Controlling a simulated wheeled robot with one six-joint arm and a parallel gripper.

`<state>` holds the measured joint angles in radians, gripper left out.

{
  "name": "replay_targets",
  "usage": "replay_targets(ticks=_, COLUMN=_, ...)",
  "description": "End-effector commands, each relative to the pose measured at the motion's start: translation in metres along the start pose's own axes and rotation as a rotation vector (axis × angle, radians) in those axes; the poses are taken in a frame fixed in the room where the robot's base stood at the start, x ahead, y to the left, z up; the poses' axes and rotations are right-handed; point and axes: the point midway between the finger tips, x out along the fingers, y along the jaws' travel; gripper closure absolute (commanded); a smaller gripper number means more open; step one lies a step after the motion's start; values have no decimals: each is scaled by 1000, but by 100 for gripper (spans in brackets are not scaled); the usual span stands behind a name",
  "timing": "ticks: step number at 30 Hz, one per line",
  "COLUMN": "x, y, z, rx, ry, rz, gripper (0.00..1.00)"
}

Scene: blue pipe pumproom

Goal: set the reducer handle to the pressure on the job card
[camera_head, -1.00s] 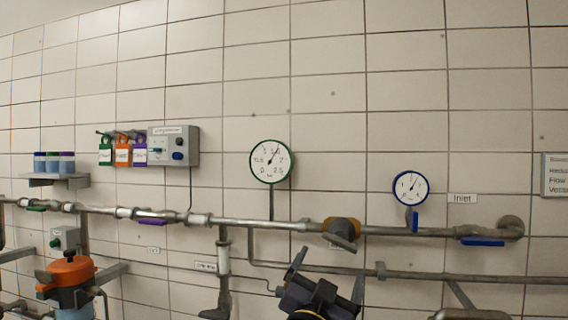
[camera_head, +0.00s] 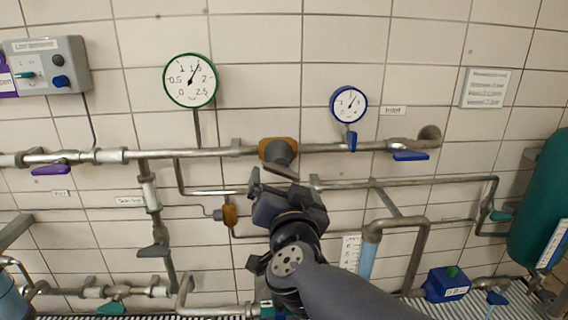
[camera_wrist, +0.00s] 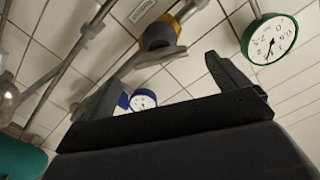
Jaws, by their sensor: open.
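The pressure reducer (camera_head: 272,148) is a brass-orange body on the upper pipe. Its grey bar handle (camera_head: 281,167) slants down to the right. The reducer also shows in the wrist view (camera_wrist: 157,36), ahead of the jaws. The green-rimmed gauge (camera_head: 190,81) has its needle up and right, near the 1.5 mark. A white placard (camera_head: 485,88), perhaps the job card, hangs at the upper right; its lines are too small to read. My gripper (camera_head: 287,184) is open and empty just below the handle. Its two fingers (camera_wrist: 163,78) stand apart in the wrist view, with no handle between them.
A blue-rimmed gauge (camera_head: 348,104) with a blue lever stands right of the reducer. A lower pipe (camera_head: 345,183) runs behind my gripper. A small brass fitting (camera_head: 230,215) is at lower left. A green tank (camera_head: 541,205) stands at far right. The wall above the reducer is clear.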

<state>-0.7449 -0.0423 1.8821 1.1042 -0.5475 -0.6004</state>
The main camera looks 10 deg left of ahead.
Motion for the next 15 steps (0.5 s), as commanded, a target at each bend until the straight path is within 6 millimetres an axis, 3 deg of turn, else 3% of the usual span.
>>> replay_targets(ticks=9, x=56, y=1, z=0, rx=-1, ry=0, rz=3, gripper=6)
replay_targets(ticks=15, x=76, y=0, z=-1, rx=-1, ry=2, rz=1, gripper=6)
